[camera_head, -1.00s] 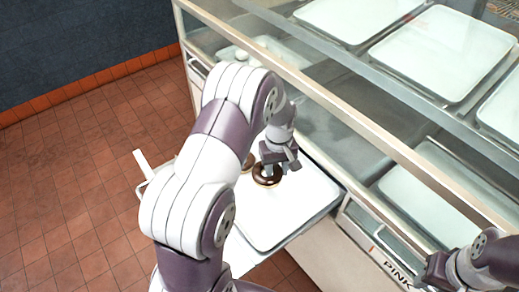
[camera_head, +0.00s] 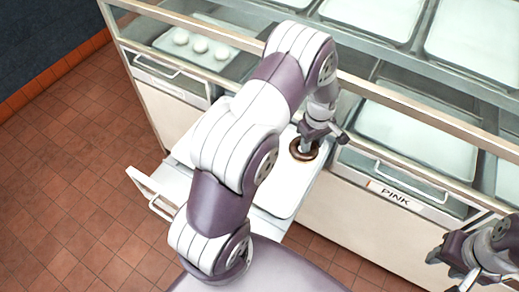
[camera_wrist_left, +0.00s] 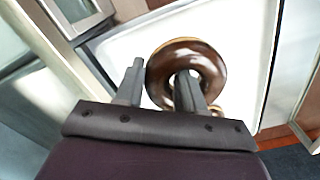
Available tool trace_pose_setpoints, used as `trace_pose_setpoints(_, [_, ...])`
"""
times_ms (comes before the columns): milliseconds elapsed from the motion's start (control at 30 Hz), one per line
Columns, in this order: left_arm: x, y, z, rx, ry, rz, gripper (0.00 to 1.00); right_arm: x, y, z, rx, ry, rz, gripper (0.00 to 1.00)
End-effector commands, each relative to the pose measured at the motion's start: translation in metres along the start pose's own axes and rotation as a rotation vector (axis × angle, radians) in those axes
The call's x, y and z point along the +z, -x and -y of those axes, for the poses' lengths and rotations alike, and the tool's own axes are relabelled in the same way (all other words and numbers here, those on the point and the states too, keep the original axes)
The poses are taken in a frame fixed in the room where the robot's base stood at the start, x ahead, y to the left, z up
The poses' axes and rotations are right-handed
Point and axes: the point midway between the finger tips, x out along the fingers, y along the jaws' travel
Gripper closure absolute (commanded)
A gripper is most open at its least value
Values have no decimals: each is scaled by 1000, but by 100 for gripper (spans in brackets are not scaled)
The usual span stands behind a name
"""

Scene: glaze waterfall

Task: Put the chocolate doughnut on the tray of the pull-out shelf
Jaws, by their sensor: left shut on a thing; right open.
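The chocolate doughnut (camera_head: 304,155), dark and glossy brown on top, is over the white tray (camera_head: 283,200) of the pull-out shelf (camera_head: 172,181), near the tray's cabinet end. My left gripper (camera_head: 306,143) is shut on the doughnut's ring. In the left wrist view the doughnut (camera_wrist_left: 210,58) has one finger in its hole and the other outside the ring; the tray (camera_wrist_left: 120,50) is behind it. I cannot tell whether the doughnut touches the tray. My right gripper (camera_head: 463,280) is open, at the lower right, partly cut off by the frame.
The glass-fronted cabinet (camera_head: 260,110) runs along the back, with white trays (camera_head: 405,135) inside and pale round pieces on one at left. A closed drawer labelled PINK (camera_head: 395,194) is right of the shelf. My left arm hides part of the shelf. Open tiled floor (camera_head: 80,180) is left.

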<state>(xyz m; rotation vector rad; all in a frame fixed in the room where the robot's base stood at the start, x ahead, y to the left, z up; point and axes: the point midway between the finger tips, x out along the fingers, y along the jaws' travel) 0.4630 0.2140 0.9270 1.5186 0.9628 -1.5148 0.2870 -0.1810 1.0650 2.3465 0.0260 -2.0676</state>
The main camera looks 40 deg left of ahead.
Motion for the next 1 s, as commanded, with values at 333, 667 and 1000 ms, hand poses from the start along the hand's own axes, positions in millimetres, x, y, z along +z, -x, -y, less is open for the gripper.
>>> trace_pose_setpoints(333, [-48,-41,60,-6,53,3,92,-4,24,0,0,0,-1,57])
trace_pose_setpoints(667, [-75,-82,92,-4,44,3,92,-5,36,0,0,0,0,57])
trace_pose_setpoints(1000, [-75,-110,90,0,43,-1,92,-5,40,0,0,0,-1,57])
